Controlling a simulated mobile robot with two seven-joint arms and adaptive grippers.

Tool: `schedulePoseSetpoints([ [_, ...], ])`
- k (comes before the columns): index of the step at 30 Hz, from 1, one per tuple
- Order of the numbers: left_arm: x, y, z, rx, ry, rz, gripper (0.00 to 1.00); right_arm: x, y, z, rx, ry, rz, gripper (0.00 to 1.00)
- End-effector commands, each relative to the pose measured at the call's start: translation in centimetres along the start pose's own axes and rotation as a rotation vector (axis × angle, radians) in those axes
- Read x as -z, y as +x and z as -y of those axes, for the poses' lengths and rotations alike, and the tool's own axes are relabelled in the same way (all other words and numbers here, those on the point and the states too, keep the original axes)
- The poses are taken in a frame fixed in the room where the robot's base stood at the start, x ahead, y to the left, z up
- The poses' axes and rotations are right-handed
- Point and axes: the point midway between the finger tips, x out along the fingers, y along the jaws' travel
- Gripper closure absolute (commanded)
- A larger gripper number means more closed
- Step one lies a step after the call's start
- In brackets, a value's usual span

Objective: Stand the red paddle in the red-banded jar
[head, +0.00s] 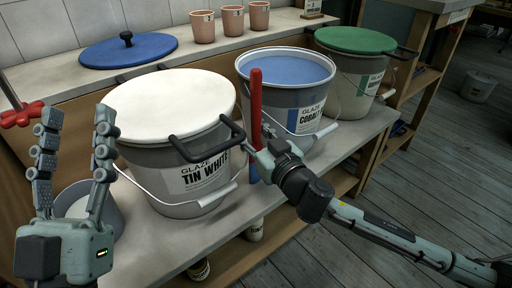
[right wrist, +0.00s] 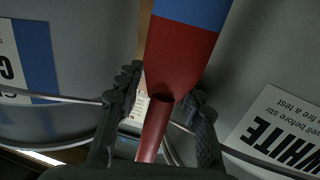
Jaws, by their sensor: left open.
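The red paddle (head: 256,105) stands about upright between the white and cobalt buckets, its lower end blue. My right gripper (head: 262,158) is at its lower half. In the right wrist view the paddle's red part (right wrist: 180,55) lies between my fingers (right wrist: 160,105), and its blue end is at the top edge. Nothing else visibly holds the paddle up, so the fingers appear shut on it; the contact itself is partly hidden. My left gripper (head: 72,165) is open and empty at the left. I cannot make out a red-banded jar.
The white-lidded bucket (head: 175,105), open cobalt bucket (head: 285,68) and green-lidded bucket (head: 355,40) line the counter. A grey pail (head: 116,215) is partly behind my left gripper. Small jars (head: 255,229) stand on the lower shelf. A blue lid (head: 128,50) and pink cups (head: 232,20) are behind.

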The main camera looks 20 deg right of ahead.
Motion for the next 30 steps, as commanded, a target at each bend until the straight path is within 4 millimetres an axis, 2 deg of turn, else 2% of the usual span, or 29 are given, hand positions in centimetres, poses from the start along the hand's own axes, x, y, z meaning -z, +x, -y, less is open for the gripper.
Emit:
schedulePoseSetpoints([
  [1,0.01,0.00,-0.01,0.000,0.000,0.000,0.52,0.01,-0.01,0.01,0.000,0.000,0.000,0.62],
  [10,0.03,-0.01,-0.01,0.000,0.000,-0.001,0.52,0.02,-0.03,0.01,0.000,0.000,0.000,1.00],
  [30,-0.15,0.16,-0.05,0.000,-0.001,0.019,0.52,0.48,0.15,-0.07,0.000,0.001,-0.002,1.00],
])
